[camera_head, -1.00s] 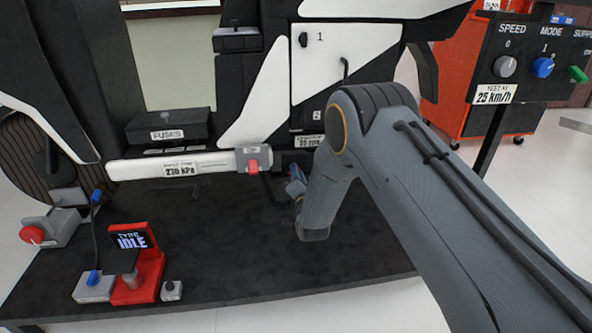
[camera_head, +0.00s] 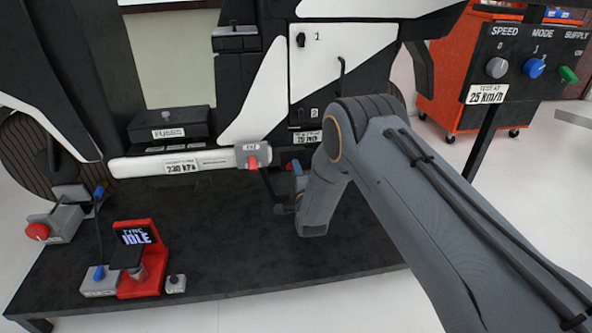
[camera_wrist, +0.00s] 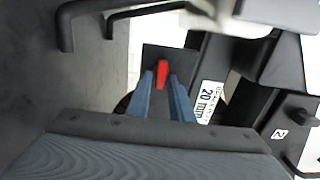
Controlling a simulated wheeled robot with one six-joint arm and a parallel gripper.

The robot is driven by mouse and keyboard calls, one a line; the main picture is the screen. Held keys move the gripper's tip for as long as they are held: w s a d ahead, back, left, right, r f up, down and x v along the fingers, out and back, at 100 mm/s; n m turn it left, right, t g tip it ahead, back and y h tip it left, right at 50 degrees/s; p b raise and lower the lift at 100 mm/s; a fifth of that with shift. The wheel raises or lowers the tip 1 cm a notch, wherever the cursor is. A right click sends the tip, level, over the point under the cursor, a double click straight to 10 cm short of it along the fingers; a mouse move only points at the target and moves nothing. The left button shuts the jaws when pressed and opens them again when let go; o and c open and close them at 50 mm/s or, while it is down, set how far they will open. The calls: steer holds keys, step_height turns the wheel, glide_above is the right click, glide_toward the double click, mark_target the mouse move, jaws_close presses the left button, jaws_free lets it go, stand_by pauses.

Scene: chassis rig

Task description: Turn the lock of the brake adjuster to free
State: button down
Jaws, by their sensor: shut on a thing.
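The lock of the brake adjuster shows as a small red lever (camera_wrist: 162,72) on a dark plate in the wrist view. The blue fingers of my gripper (camera_wrist: 161,84) stand on either side of it and are shut on it. Its lower part is hidden between the fingers. The white label (camera_wrist: 209,101) beside it ends in "20 mm". In the head view my gripper (camera_head: 297,170) shows only as a bit of blue beside my forearm, under the black frame. The rest of the gripper is hidden behind my arm.
A fuse box (camera_head: 168,132) and a red tyre station (camera_head: 145,265) stand further left. A control panel (camera_head: 535,65) is at right. The dark platform (camera_head: 225,255) is largely bare in front.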

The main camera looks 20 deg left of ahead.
stand_by(0.4)
steer(key=c, duration=1.8)
jaws_free()
steer(key=p+v, duration=0.3)
steer(key=v, duration=0.5)
steer(key=shift+w, duration=0.1)
